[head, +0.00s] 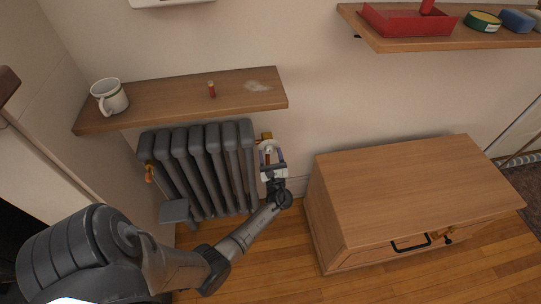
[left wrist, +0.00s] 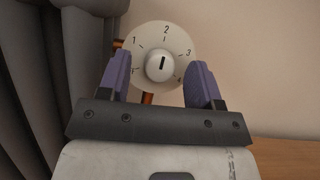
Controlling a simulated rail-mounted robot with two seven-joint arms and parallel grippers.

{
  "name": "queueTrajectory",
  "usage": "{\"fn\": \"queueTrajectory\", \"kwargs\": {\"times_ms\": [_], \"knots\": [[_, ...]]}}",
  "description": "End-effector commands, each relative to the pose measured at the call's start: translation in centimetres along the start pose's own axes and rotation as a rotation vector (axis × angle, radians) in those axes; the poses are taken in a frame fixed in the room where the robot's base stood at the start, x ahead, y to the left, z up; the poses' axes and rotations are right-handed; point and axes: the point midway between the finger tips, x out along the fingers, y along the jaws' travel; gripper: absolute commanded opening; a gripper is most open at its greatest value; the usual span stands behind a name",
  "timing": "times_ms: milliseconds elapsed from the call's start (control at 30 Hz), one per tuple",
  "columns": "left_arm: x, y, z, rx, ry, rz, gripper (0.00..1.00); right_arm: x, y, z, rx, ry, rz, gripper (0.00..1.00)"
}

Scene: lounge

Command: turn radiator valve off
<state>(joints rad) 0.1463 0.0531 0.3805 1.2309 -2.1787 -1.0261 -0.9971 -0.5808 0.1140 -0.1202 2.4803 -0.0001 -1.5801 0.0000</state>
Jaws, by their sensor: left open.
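The radiator valve (left wrist: 176,48) shows in the left wrist view as a white round dial with the numbers 1, 2, 3 and part of another mark. A white knob (left wrist: 161,67) sits at its middle, with a dark line that stands nearly upright under the 2. My left gripper (left wrist: 160,82) is open, its two purple fingers on either side of the knob and apart from it. In the head view my left gripper (head: 270,158) is at the right end of the dark grey radiator (head: 200,168), and it largely hides the valve. My right gripper is not in view.
A wooden cabinet (head: 415,185) stands to the right. A second shelf (head: 400,40) holds a red tray (head: 405,20).

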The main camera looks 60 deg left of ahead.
Motion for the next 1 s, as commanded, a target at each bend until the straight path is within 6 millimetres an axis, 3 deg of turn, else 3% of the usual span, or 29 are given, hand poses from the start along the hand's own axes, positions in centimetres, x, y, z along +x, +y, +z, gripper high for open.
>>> {"fn": "queueTrajectory", "kwargs": {"times_ms": [67, 533, 1000], "knots": [[0.0, 0.0, 0.0, 0.0, 0.0, 0.0, 0.56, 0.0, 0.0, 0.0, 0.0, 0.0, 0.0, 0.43], [0.0, 0.0, 0.0, 0.0, -0.001, 0.0, 0.11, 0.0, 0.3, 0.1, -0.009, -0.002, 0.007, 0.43], [-0.1, -0.1, -0.3, -0.135, -0.003, 0.056, 0.1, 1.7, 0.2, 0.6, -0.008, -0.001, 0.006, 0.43]]}}
